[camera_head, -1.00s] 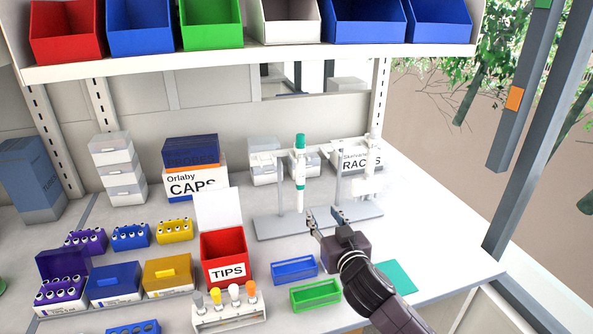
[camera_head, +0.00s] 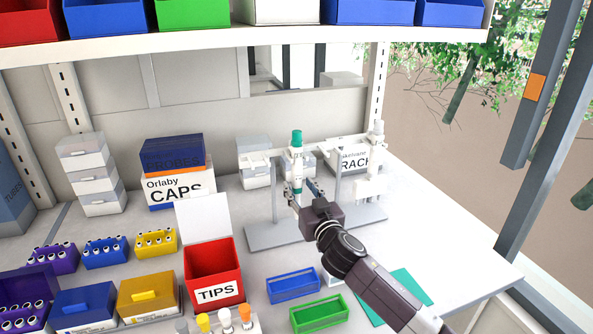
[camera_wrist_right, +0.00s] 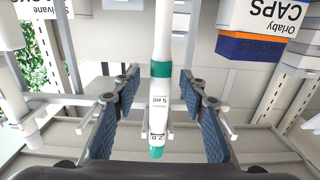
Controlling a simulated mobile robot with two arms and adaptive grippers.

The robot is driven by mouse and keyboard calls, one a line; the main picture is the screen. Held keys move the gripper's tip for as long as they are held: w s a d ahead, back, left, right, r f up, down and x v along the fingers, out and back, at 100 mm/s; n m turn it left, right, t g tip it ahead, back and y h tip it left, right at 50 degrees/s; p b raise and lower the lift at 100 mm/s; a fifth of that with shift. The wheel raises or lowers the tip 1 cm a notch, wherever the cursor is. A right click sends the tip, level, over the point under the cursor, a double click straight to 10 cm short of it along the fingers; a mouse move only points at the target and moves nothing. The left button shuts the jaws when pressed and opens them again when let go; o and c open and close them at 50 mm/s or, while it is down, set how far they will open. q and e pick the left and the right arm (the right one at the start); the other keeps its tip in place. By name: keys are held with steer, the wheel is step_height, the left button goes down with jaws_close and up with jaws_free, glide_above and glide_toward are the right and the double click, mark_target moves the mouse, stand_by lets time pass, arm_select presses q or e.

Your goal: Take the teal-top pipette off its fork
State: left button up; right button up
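The teal-top pipette (camera_head: 297,147) hangs upright on the pipette stand (camera_head: 264,236), at its left fork. My right gripper (camera_head: 304,194) is at the pipette's lower body in the head view. In the right wrist view the pipette (camera_wrist_right: 160,105), with its teal collar and printed label, runs between the two blue-padded fingers of the gripper (camera_wrist_right: 160,90). The fingers are open, with a gap on each side. The fork behind the pipette is partly hidden. My left gripper is not in view.
A white pipette (camera_head: 376,145) hangs on the stand's right side. The red TIPS box (camera_head: 238,262), a blue rack (camera_head: 293,286) and a green rack (camera_head: 318,313) stand in front. Boxes, including CAPS (camera_head: 180,188), stand behind. A shelf (camera_head: 230,47) of bins overhangs the bench.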

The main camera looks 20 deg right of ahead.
steer(key=w, duration=0.3)
steer(key=shift+a, duration=0.15)
steer(key=shift+s, duration=0.1)
steer(key=shift+c, duration=1.7)
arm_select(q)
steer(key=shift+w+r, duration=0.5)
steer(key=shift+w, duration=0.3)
arm_select(e)
steer(key=shift+r, duration=0.1)
jaws_close()
